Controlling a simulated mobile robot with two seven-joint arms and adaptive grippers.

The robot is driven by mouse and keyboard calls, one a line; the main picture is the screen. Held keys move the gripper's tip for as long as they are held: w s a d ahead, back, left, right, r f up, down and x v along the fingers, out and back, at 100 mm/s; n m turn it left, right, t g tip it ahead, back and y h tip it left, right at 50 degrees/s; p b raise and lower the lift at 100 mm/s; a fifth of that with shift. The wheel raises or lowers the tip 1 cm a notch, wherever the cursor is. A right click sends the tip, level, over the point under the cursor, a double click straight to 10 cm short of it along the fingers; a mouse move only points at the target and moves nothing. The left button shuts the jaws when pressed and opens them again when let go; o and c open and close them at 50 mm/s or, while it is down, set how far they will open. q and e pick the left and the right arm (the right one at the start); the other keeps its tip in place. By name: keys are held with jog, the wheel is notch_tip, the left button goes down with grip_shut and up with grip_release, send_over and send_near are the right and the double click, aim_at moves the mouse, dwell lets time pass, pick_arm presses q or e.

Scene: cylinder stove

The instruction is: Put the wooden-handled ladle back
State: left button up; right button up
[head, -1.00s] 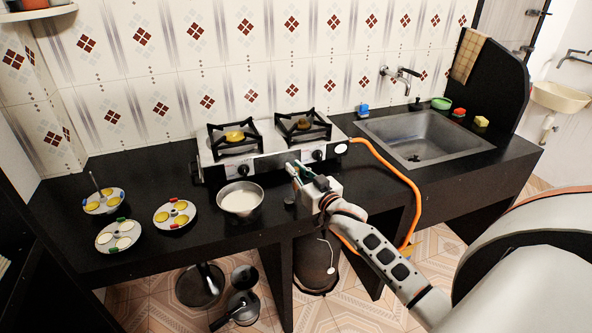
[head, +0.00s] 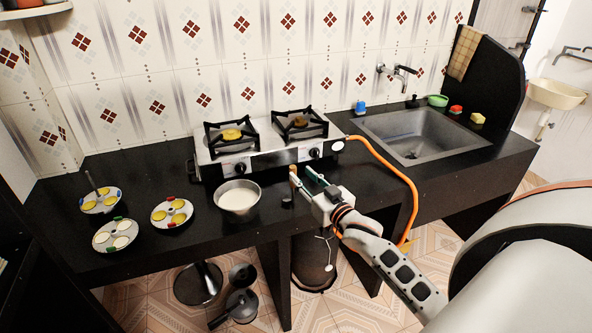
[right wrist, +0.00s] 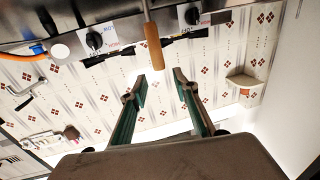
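The ladle's wooden handle (head: 293,181) stands upright near the front of the black counter, just right of the milk pot (head: 238,197). A small dark round part (head: 288,201) shows at its foot; I cannot tell whether it is the bowl. In the right wrist view the handle (right wrist: 153,45) and its thin metal rod lie beyond the fingertips. My right gripper (head: 303,177) is open, close to the handle on its right, with a gap between its fingers. It also shows open and empty in the right wrist view (right wrist: 160,82). My left gripper is out of view.
A two-burner stove (head: 265,148) stands behind the handle. Plates with round food (head: 172,212) sit at the left. The sink (head: 420,135) is at the right. Pans lie on the floor below.

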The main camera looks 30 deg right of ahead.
jog(key=s, duration=0.6)
jog(key=s+a+f+n+g+y, duration=0.3)
jog(key=s+a+f+n+g, duration=0.2)
jog(key=s+a+f, duration=1.6)
notch_tip(320, 180, down, 4)
jog(key=shift+a+f+g+y, duration=0.1)
jog(key=shift+a+g+y, duration=0.3)
jog(key=shift+a+g, duration=0.65)
